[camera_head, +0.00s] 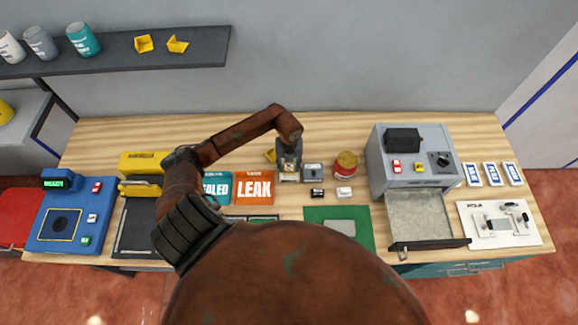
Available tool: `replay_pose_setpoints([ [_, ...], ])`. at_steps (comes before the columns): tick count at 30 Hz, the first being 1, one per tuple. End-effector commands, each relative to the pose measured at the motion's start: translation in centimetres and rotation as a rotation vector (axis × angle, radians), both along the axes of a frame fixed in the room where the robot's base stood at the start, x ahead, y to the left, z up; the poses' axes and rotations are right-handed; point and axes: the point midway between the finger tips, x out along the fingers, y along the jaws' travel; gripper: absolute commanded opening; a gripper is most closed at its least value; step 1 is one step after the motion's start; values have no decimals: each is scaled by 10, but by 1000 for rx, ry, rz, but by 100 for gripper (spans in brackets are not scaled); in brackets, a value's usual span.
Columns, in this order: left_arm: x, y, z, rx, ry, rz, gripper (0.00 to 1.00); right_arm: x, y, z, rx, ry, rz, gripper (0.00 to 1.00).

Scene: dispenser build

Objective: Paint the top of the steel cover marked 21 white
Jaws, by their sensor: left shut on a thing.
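A red and yellow round tin (346,163) stands right of the gripper. My right gripper is not in view.
A small grey block (313,172) sits close right of the gripper. Two small labelled pieces (317,193) (344,192) lie before it. A grey machine (411,160) with an open tray (420,220) stands right. A blue device (70,217) is left. The table's back strip is mostly clear.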

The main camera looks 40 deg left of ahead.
Motion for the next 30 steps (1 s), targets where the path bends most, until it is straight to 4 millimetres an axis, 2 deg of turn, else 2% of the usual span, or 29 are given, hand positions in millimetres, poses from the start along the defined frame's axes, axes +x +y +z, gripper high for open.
replay_pose_setpoints([
  [30, 0, 0, -5, 0, 0, 0, 20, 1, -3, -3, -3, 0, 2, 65],
])
